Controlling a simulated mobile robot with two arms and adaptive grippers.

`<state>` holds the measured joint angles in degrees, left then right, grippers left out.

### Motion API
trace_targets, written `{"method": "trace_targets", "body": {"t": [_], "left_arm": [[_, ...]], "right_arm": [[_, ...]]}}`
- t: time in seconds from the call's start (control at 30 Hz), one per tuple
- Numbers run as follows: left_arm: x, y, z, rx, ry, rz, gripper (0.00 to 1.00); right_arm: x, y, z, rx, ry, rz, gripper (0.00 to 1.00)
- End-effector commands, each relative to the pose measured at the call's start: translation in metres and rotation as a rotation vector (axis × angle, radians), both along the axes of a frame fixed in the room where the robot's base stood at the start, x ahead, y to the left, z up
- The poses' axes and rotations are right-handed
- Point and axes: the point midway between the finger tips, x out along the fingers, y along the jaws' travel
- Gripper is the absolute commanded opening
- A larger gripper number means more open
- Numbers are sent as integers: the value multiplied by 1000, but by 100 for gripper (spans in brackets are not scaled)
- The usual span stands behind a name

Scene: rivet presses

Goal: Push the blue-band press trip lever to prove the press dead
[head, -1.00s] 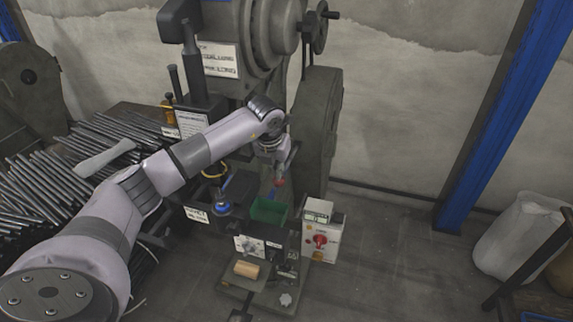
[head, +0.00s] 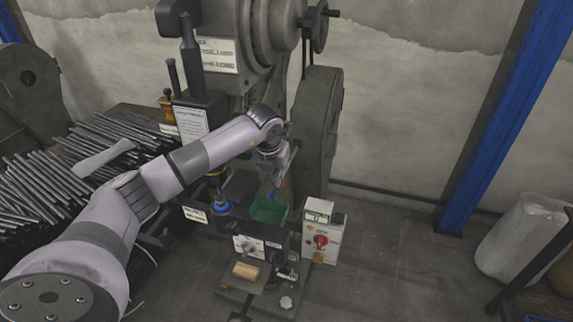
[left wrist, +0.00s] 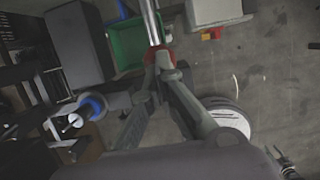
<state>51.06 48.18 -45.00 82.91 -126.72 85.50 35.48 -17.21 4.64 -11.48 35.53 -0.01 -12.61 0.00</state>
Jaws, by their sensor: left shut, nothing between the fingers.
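The press (head: 240,60) stands in the upper middle of the head view, with a ring of blue (head: 222,207) on its tool low on the left. That blue part also shows at lower left in the left wrist view (left wrist: 92,106). A shiny metal rod with a red end (left wrist: 151,22), which looks like the trip lever, runs up from my fingertips in the wrist view. My left gripper (head: 279,184) is shut and empty, its tips at the red end (left wrist: 162,58). I cannot tell whether they touch. My right gripper is not in view.
A green bin (head: 268,211) sits just below the gripper. A white control box (head: 314,243) with a red knob is to its right. Many metal rods (head: 50,180) lie on the left. The floor (head: 400,270) at right is clear up to a pale sack (head: 522,240).

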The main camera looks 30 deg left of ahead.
Motion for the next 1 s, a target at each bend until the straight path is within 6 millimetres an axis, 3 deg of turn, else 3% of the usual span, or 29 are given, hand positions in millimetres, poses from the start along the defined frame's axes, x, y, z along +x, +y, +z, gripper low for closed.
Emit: {"method": "trace_targets", "body": {"t": [0.07,0.43,0.7,1.0], "left_arm": [[-1,0,-8,0,3,0,0],[-2,0,-9,0,3,0,0],[-2,-1,-26,0,3,0,0],[-2,-1,-25,0,3,0,0]], "right_arm": [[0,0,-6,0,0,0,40],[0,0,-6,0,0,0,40],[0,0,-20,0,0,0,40],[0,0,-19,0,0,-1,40]]}}
